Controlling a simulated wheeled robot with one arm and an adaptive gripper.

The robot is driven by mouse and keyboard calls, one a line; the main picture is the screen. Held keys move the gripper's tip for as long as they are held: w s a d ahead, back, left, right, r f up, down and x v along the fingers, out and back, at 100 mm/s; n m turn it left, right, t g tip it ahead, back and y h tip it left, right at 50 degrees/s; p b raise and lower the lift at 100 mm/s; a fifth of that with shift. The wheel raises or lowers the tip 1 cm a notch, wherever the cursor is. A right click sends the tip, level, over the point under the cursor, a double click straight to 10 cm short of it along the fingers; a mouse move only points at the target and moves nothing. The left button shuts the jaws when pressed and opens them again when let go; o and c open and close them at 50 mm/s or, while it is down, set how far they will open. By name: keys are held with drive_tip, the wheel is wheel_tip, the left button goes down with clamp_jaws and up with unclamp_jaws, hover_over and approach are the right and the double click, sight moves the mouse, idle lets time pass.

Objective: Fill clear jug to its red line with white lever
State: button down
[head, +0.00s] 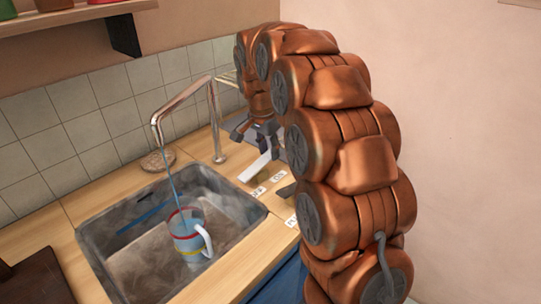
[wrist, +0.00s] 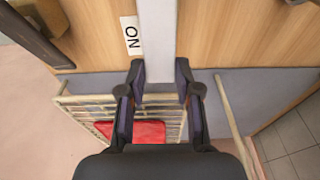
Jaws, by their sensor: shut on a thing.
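The clear jug (head: 188,238) stands upright in the sink, with a red line near its rim, a yellow line lower down and a white handle on the right. A thin blue stream of water runs from the tap (head: 183,100) into it. The jug looks bluish inside, but I cannot tell the water level exactly. The white lever (head: 257,167) lies on the counter right of the sink. My gripper (wrist: 160,78) is shut on the white lever, which also shows between the fingers in the wrist view (wrist: 160,35). The ON label (wrist: 131,36) lies just left of the lever there.
The grey sink (head: 108,240) is set into the wooden counter (head: 85,190). A dark board (head: 35,280) is at the lower left. A shelf (head: 70,17) hangs above. A wire rack (wrist: 85,112) with a red thing (wrist: 135,131) shows in the wrist view.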

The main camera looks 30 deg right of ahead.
sight(259, 164)
drive_tip(key=shift+a+r+t+h+b, duration=0.3)
drive_tip(key=shift+h+b, duration=0.4)
drive_tip(key=shift+b, duration=0.25)
drive_tip(key=c, duration=0.8)
unclamp_jaws()
drive_tip(key=v, duration=1.2)
drive_tip(key=s+a+f+n+g+y+p, duration=0.1)
drive_tip(key=s+n+p, duration=0.3)
drive_tip(key=s, duration=0.8)
drive_tip(key=s+a+f+n+g+y+p, duration=0.1)
drive_tip(key=s+a+f+n+p, duration=0.2)
drive_tip(key=s, duration=0.9)
drive_tip(key=s+a+f+n+g+y+p, duration=0.1)
drive_tip(key=s+n, duration=0.5)
drive_tip(key=s, duration=0.6)
drive_tip(key=a+f+p, duration=0.1)
drive_tip(key=a+p, duration=0.1)
drive_tip(key=p, duration=0.1)
drive_tip(key=shift+s+a+f+n+p, duration=0.2)
drive_tip(key=shift+a+f+n+p, duration=0.1)
drive_tip(key=shift+f+p, duration=0.1)
